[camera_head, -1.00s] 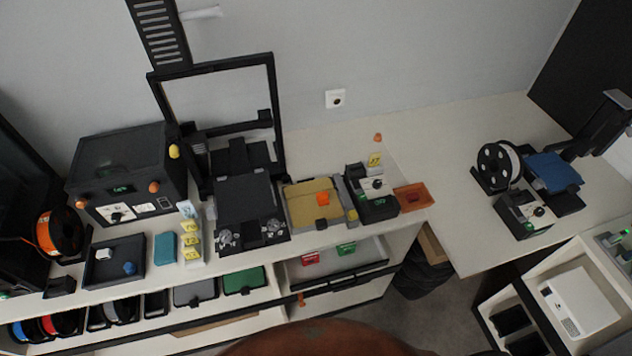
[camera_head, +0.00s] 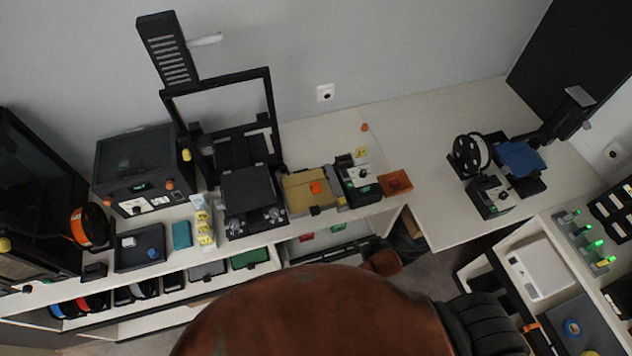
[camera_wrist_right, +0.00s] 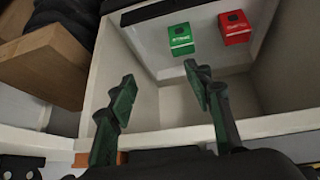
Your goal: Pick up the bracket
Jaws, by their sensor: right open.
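No part is clearly recognisable as the bracket. A small orange piece (camera_head: 316,187) lies on the tan tray (camera_head: 300,200) on the bench. An orange strip (camera_wrist_right: 120,157) shows low in the right wrist view, partly hidden behind my gripper; I cannot tell what it is. My right gripper (camera_wrist_right: 160,88) is open and empty, in front of a pale shelf compartment holding a green box (camera_wrist_right: 181,39) and a red box (camera_wrist_right: 235,27). My left gripper is not in view.
The bench holds a dark printer (camera_head: 245,190), a black boxy machine (camera_head: 140,170) and an orange-red bin (camera_head: 395,182). A brown carton (camera_wrist_right: 45,65) stands beside the compartment. The side table (camera_head: 435,215) has clear surface left of the spool (camera_head: 468,155).

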